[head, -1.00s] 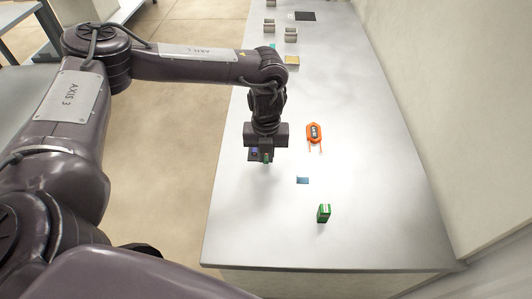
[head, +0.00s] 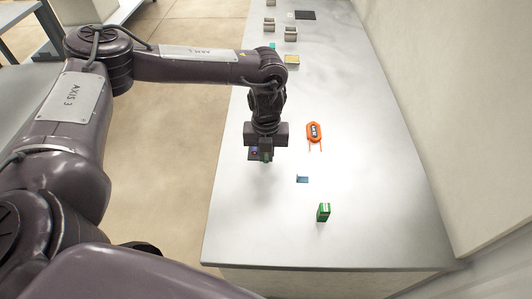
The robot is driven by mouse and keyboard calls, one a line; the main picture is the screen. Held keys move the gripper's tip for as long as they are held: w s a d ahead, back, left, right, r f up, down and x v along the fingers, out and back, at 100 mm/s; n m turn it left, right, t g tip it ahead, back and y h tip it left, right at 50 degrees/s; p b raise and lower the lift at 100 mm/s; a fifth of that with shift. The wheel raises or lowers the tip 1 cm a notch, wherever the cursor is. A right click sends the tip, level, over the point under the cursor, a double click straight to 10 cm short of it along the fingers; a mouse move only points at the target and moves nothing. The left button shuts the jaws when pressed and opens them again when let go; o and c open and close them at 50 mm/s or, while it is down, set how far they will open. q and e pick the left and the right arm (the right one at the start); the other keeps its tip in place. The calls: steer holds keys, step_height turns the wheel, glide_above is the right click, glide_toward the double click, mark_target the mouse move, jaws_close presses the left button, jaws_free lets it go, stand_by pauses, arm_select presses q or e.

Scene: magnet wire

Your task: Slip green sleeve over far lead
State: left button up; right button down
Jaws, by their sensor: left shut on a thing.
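My left gripper (head: 262,156) points down over the left part of the table. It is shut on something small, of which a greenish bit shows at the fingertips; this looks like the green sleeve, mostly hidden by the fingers. The orange component (head: 314,133) with a dark label lies to the right of the gripper, apart from it. Its two thin leads (head: 310,147) extend toward the near side of the table. My right gripper is not in view.
A small blue piece (head: 302,180) lies nearer than the component, and a green and white box (head: 323,212) stands nearer still. Grey blocks (head: 291,34), a yellowish pad (head: 292,60) and a dark plate (head: 305,15) are at the far end. A wall borders the table's right side.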

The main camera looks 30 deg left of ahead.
arm_select(q)
steer(key=shift+w+a, duration=0.35)
steer(key=shift+w, duration=0.35)
steer(key=shift+w+a, duration=0.35)
steer(key=shift+w, duration=0.3)
stand_by(0.8)
steer(key=o, duration=0.8)
steer(key=shift+o, duration=0.2)
steer(key=shift+r, duration=0.1)
step_height(320, 180, up, 5)
steer(key=p, duration=0.4)
